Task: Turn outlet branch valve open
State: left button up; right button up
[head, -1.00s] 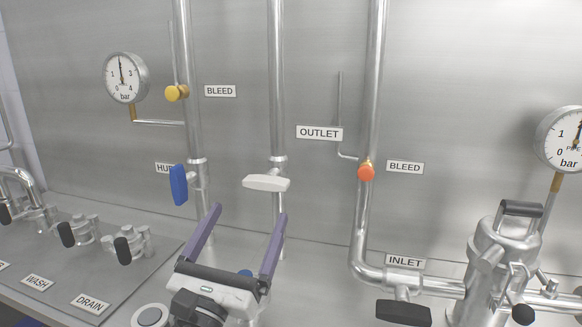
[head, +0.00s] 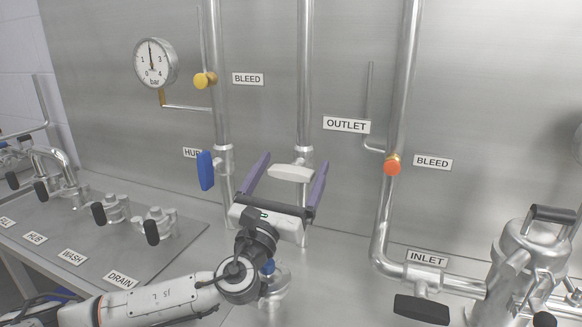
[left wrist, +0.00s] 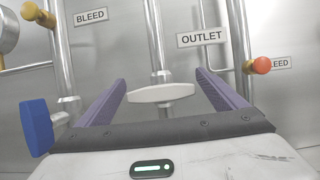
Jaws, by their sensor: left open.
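The outlet branch valve has a white bar handle (head: 291,173) on the middle vertical pipe, lying crosswise to the pipe. The OUTLET label (head: 346,125) is to its upper right. My left gripper (head: 289,165) is open, with its purple fingers on either side of the white handle in the head view. In the left wrist view the white handle (left wrist: 160,94) shows between the two fingers, apart from both. I cannot tell how far the fingertips reach in depth. My right gripper is not in view.
A blue handle (head: 205,170) hangs upright on the pipe left of the gripper. A yellow bleed knob (head: 205,80) and an orange bleed knob (head: 392,165) stick out nearby. A black inlet handle (head: 421,309) and a steel housing (head: 530,262) stand at the lower right.

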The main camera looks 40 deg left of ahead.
pick_arm(q)
jog(key=c, duration=1.1)
jog(key=shift+o, duration=0.2)
